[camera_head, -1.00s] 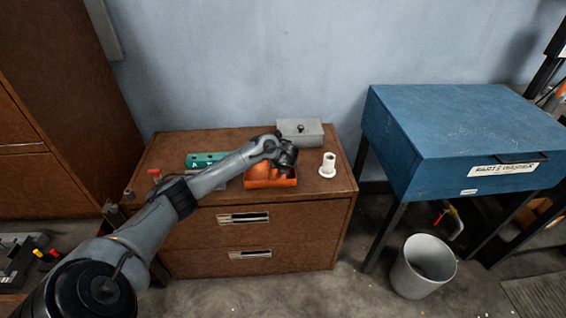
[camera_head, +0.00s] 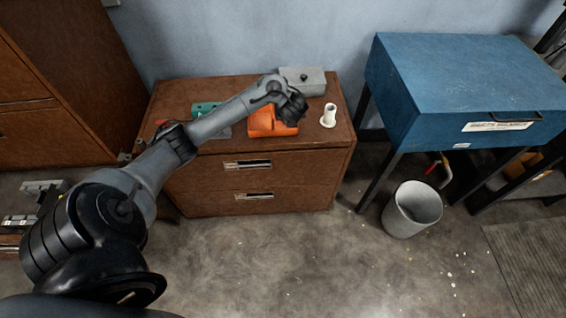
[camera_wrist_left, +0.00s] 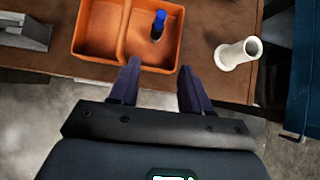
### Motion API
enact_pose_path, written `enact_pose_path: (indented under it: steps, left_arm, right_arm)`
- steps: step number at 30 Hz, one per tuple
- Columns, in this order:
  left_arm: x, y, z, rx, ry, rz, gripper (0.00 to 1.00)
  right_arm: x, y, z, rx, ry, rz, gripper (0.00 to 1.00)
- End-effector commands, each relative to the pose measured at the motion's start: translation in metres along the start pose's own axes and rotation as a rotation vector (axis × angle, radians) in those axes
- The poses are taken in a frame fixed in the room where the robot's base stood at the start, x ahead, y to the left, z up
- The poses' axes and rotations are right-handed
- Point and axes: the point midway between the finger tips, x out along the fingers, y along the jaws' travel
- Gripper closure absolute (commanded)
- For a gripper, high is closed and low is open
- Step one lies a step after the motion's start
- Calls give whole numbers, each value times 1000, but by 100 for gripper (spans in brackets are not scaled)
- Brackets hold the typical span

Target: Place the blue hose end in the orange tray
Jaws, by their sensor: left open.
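The orange tray (camera_head: 260,127) sits on the brown cabinet top. In the left wrist view the tray (camera_wrist_left: 98,30) shows two compartments. The blue hose end (camera_wrist_left: 158,22) stands roughly upright in its right compartment, with a dark lower part. My left gripper (camera_wrist_left: 160,70) is open, with nothing between its fingers, at the tray's near edge and apart from the hose end. In the head view the left gripper (camera_head: 292,110) is by the tray's right side, and the arm hides part of the tray. The hose end cannot be made out there. My right gripper is not in view.
A white flanged tube (camera_head: 328,117) stands right of the tray. A grey lidded box (camera_head: 303,80) is behind it, and a green item (camera_head: 205,108) lies to the left. A blue parts washer (camera_head: 450,80) and a grey bin (camera_head: 413,210) are at the right.

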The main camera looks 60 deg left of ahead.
Motion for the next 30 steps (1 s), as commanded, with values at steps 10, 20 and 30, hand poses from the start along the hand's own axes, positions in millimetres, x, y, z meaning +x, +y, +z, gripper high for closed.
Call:
enact_pose_path:
  steps: [10,20,30]
  left_arm:
    - [-59,-39,-221,-540,220,-134,52]
    - [-190,21,-352,-1477,563,132,52]
    - [-236,59,-364,-1874,635,364,52]
  right_arm:
    - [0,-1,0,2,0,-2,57]
    - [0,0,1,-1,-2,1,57]
    - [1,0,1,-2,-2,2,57]
